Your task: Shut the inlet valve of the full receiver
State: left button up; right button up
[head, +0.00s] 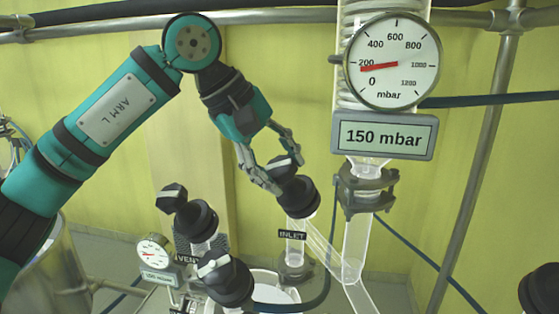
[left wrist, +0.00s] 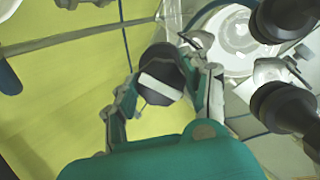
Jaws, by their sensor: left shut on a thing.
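The inlet valve (head: 298,195) has a black knob and body on a glass stem, with an "INLET" label (head: 292,235) below it. My left gripper (head: 287,172) is at its top, with its fingers around the knob. In the left wrist view, the knob (left wrist: 161,78) with a white bar across it sits between the fingers of my left gripper (left wrist: 163,88). The fingers partly hide the knob in the head view. The receiver below is mostly hidden; a round white vessel top (head: 275,290) shows. My right gripper is not in view.
The vent valve (head: 197,217) and another black valve (head: 226,279) with a pale handle stand close by on the left. A small gauge (head: 153,252) is beside them. A large gauge (head: 393,61) above a "150 mbar" display (head: 382,136) hangs right of my gripper, before a glass column.

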pick_arm(q)
jog(key=shift+f+m, duration=0.15)
jog(key=shift+m, duration=0.35)
jog(key=o, duration=1.2)
jog(key=shift+w, duration=0.1)
jog(key=v, duration=1.2)
jog(key=shift+w+a, duration=0.1)
